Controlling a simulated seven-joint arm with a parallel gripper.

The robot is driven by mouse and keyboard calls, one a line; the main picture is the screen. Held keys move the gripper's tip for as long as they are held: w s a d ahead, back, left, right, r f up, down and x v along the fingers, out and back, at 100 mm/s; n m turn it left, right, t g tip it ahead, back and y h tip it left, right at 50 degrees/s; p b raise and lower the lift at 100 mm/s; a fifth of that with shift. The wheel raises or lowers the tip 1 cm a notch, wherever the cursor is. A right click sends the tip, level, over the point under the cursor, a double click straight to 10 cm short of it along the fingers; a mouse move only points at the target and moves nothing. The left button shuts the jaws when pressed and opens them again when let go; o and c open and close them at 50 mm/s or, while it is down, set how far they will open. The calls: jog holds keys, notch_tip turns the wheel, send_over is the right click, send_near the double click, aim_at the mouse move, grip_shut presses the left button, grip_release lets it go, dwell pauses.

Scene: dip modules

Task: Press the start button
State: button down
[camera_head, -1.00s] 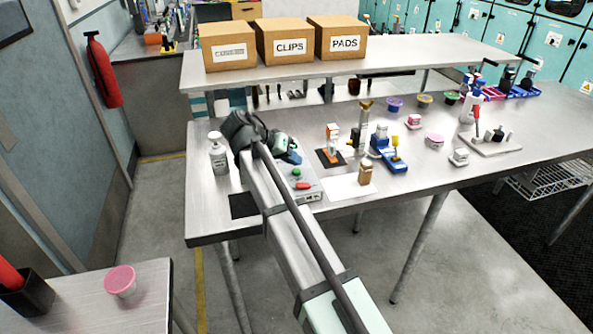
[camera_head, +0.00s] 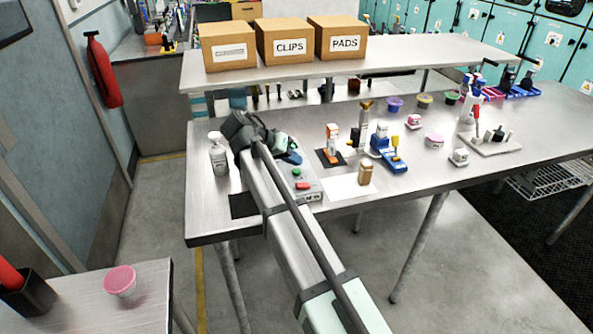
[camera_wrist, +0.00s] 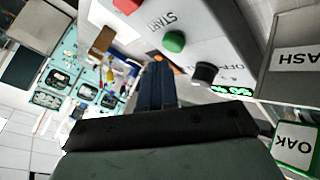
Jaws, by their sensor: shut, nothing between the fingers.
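The grey control box (camera_head: 313,192) sits on the bench beside my arm, with a green button and a red button (camera_head: 303,185) on top. In the wrist view, the green start button (camera_wrist: 174,42) stands on the box panel beside the word START. My gripper (camera_wrist: 158,72) is shut and empty, its fingertips just below the green button in the picture; I cannot tell whether they touch the panel. In the head view, my arm's wrist partly hides the gripper.
A black knob (camera_wrist: 205,74) marked OFF and a green lit display (camera_wrist: 231,90) are near the fingers. An orange-and-white bottle (camera_head: 332,143) and a blue device (camera_head: 390,158) stand to the right.

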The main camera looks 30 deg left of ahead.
aim_at(293, 171)
jog(key=shift+f, duration=0.15)
jog(key=shift+f, duration=0.3)
jog(key=shift+f, duration=0.4)
dwell(1.1)
jog(key=shift+r, duration=0.85)
jog(key=shift+r, duration=2.5)
